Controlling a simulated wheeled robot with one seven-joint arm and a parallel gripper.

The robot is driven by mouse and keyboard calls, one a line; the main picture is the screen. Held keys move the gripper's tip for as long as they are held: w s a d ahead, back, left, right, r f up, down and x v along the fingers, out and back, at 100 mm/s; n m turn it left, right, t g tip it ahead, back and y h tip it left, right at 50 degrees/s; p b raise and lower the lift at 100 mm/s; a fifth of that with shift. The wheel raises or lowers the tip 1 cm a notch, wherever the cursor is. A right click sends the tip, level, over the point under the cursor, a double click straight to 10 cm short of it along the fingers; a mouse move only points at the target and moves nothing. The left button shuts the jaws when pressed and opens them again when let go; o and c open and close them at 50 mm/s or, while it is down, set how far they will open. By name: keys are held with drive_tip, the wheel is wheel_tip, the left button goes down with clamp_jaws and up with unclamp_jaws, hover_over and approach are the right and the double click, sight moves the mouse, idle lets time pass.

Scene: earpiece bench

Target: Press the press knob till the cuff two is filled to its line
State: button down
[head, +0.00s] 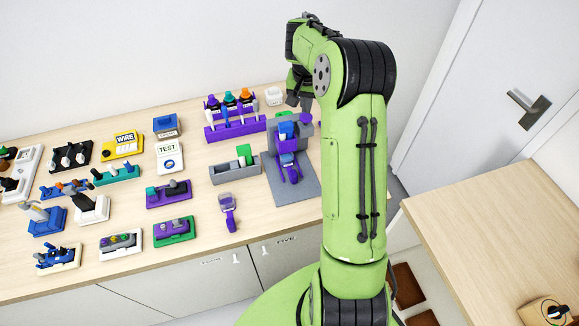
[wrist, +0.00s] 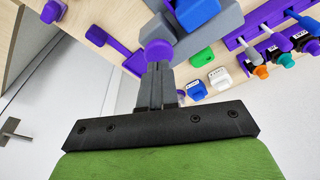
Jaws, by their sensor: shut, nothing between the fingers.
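The press stands on a grey base plate (head: 305,188) at the right end of the bench, with a grey upright, blue blocks (head: 286,146) and a purple part (head: 291,173) low at its front. In the wrist view a round purple knob (wrist: 158,50) shows at my fingertips. I cannot tell whether they touch it. My gripper (head: 300,100) is shut and empty, behind and above the press; its fingers also show in the wrist view (wrist: 155,75). A blue block (wrist: 195,12) is beside the knob. I cannot make out which piece is cuff two, or its fill line.
A purple rack (head: 235,130) with several capped bottles stands left of the press. A grey tray with a green block (head: 244,151) and a loose purple piece (head: 228,210) lie nearby. Several small devices fill the left bench. A white block (head: 273,96) is behind.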

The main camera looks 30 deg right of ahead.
drive_tip(key=shift+f, duration=0.1)
drive_tip(key=shift+f+b, duration=0.35)
drive_tip(key=shift+b, duration=0.05)
drive_tip(key=shift+f+b, duration=0.75)
drive_tip(key=shift+f, duration=0.2)
wheel_tip(320, 180, up, 7)
drive_tip(key=p, duration=0.6)
drive_tip(key=shift+r, duration=0.2)
drive_tip(key=shift+f, duration=0.1)
